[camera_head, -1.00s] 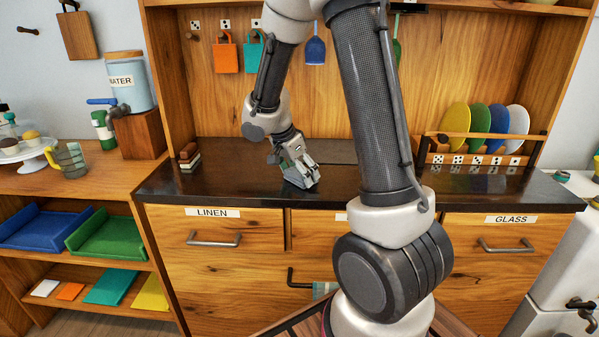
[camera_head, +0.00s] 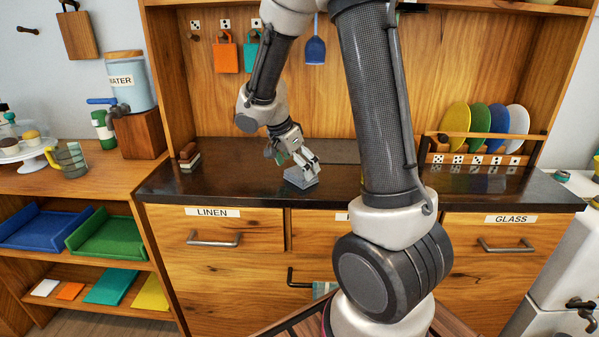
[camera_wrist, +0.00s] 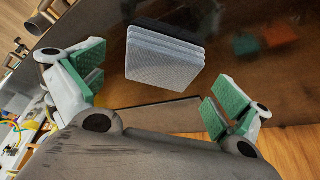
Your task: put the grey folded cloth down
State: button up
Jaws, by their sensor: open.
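The grey folded cloth (camera_head: 301,178) lies on the dark counter top (camera_head: 235,181), above the drawers and left of the middle. In the wrist view the cloth (camera_wrist: 165,55) is a flat stack of grey layers, lying beyond and between my fingertips. My gripper (camera_head: 300,160) is just above the cloth in the head view. In the wrist view my gripper (camera_wrist: 150,85) is open, its green-padded fingers wide apart and clear of the cloth on both sides. Nothing is held in it.
A plate rack (camera_head: 480,150) stands at the right. The counter around the cloth is clear.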

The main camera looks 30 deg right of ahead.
jog(key=s+v, duration=0.1)
jog(key=v, duration=0.9)
jog(key=s+r+n+t+y, duration=0.1)
jog(key=s+r+n+y, duration=0.1)
jog(key=s+n, duration=0.6)
jog(key=s+r+n+t+y, duration=0.2)
jog(key=s+n, duration=0.5)
jog(key=s, duration=0.6)
jog(key=shift+s+r+n+t+y, duration=0.3)
jog(key=shift+s+r+n, duration=0.1)
jog(key=shift+r, duration=0.3)
